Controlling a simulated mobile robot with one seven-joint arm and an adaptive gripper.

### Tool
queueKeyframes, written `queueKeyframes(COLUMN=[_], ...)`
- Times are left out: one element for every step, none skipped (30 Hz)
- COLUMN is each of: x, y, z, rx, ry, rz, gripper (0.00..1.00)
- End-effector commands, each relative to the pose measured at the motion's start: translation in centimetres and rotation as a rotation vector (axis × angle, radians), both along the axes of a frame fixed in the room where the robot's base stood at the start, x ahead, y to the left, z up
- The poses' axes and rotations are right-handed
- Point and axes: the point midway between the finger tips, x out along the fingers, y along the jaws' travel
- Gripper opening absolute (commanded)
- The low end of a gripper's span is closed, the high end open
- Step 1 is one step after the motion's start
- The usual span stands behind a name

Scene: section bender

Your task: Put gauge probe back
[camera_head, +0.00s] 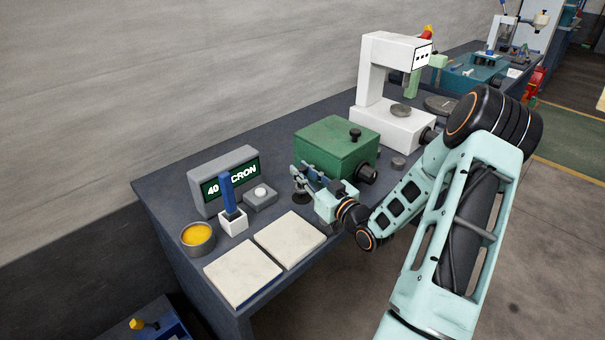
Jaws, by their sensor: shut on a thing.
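My gripper (302,178) is shut at the front left corner of the green box, above the bench top. The gauge probe (301,196) seems to be the small dark piece at its fingers; the fingers and the small size hide most of its shape. I cannot tell whether it touches the bench. A low grey block (261,197) with a pale round top sits in front of the display. A blue upright piece (230,193) stands in a white block (233,222) and hides part of the screen.
The green box (336,147) with black knobs stands right behind my gripper. Two pale plates (290,240) lie at the bench's front edge. A tin of yellow stuff (197,237) stands at the left. A white machine (388,122) stands farther back.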

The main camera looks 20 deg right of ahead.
Motion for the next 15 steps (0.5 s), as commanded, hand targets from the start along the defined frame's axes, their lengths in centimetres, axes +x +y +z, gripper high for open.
queueKeyframes(x=[-0.21,-0.23,-0.25,-0.29,-0.31,-0.33,-0.34,-0.36,-0.38,-0.39,-0.39,-0.40,-0.42,-0.42,-0.43], y=[0.06,0.07,0.07,0.07,0.08,0.08,0.07,0.08,0.08,0.08,0.09,0.10,0.11,0.12,0.14], z=[-1.32,-1.35,-1.38,-1.50,-1.55,-1.61,-1.64,-1.67,-1.71,-1.73,-1.74,-1.76,-1.78,-1.79,-1.80], rx=[0.002,0.003,0.004,0.004,0.004,0.005,0.005,0.005,0.005,0.005,0.005,0.005,0.005,0.005,0.005], ry=[0.020,0.021,0.023,0.025,0.026,0.027,0.027,0.028,0.028,0.029,0.029,0.029,0.029,0.029,0.031], rz=[-0.001,-0.001,-0.001,-0.001,-0.001,-0.001,-0.001,-0.001,-0.001,-0.001,-0.001,-0.001,-0.001,-0.001,-0.001], gripper=[0.00,0.00,0.00,0.18,0.21,0.25,0.29,0.32,0.34,0.34,0.34,0.34,0.34,0.34,0.34])
